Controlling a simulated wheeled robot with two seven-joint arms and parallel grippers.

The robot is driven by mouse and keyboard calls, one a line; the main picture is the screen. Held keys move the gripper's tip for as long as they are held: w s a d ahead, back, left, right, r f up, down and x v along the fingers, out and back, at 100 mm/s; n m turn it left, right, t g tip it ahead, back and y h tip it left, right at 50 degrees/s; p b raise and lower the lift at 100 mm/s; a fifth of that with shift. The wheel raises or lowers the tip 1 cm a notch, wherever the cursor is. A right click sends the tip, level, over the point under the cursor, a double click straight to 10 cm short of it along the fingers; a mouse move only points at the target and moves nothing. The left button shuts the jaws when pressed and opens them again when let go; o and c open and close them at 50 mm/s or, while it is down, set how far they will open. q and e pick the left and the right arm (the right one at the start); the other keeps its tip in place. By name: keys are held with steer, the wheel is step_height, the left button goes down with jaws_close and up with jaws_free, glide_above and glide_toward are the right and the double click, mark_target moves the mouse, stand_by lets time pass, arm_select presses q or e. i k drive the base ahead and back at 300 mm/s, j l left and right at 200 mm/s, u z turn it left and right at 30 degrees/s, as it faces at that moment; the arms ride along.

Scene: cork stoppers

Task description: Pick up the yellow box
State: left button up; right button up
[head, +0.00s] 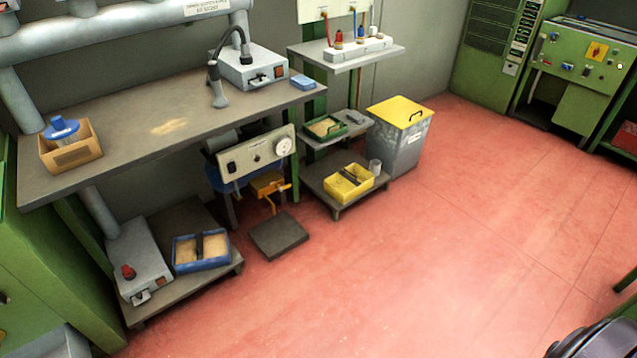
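The yellow box (336,192) sits on the low grey shelf (337,207) of a small stand, right of the workbench. It is an open tray with a dark bar or handle across its middle and light brown contents. Its separate contents are too small to tell. Neither of my grippers is in view.
A grey bin with a yellow lid (400,110) stands just right of the shelf, and a small grey cup (375,167) is beside the box. A green tray (326,127) is on the shelf above. A blue tray (201,265) is at lower left. The red floor (400,270) in front is clear.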

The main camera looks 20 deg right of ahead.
mark_target(349, 183)
steer(key=i+l+u, duration=0.4)
steer(key=l, duration=0.2)
steer(key=i+l+u, duration=0.15)
steer(key=l, duration=0.2)
steer(key=l+u, duration=0.2)
steer(key=l, duration=0.15)
steer(key=i, duration=0.05)
